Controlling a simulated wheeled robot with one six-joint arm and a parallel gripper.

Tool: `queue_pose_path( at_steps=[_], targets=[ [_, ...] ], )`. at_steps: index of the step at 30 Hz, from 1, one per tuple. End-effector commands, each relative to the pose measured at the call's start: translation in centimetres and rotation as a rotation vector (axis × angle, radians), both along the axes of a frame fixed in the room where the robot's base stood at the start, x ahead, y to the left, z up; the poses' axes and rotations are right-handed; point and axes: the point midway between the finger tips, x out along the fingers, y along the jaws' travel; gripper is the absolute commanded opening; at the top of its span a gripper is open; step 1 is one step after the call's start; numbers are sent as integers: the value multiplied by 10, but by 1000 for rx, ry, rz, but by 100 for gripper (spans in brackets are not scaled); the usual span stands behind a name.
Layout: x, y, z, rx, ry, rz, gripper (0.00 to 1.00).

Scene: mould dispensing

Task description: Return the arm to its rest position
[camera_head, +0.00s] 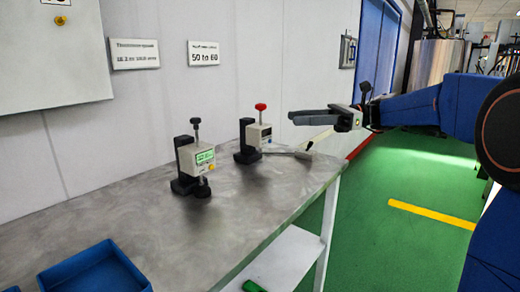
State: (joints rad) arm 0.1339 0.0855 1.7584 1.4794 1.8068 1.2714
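My blue arm (412,107) reaches in from the right edge. My gripper (292,118) is at its left end, pointing left above the far right end of the grey table (240,215). It is apart from the tabletop and appears in front of the wall. The fingers are seen from the side and overlap, so their gap is hidden. No object shows in them.
A gauge with a green display (204,157) and a gauge with a red knob (265,131) stand on the table. A pale tool-like piece (290,152) lies beside the second. A blue tray (95,272) sits at lower left. Green floor (410,165) is open at right.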

Motion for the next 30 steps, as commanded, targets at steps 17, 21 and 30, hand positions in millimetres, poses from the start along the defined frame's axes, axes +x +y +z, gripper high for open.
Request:
queue_pose_path(
  at_steps=[17,21,30],
  targets=[
    [-71,13,-52,-257,-222,-9,40],
    [-107,10,-84,-393,-350,8,40],
    [-190,-23,-167,-733,-703,135,40]
  ],
)
